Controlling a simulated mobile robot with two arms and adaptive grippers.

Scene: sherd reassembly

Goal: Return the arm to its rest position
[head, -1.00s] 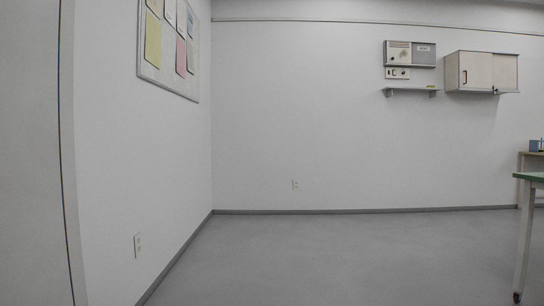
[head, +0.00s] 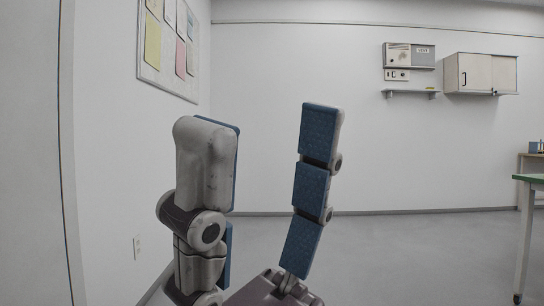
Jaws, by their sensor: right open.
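My right gripper (head: 268,155) stands upright in the lower middle of the head view, close to the camera. Its grey jointed fingers with blue pads are spread wide apart, and nothing is between them. Part of its dark palm shows at the bottom edge. The rest of the right arm is out of the picture. My left gripper is not in view.
A table with a green edge (head: 530,178) stands at the far right, with another table (head: 530,155) behind it. A wall cabinet (head: 482,73) and a small shelf (head: 410,92) hang on the back wall. The floor (head: 430,255) between is clear.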

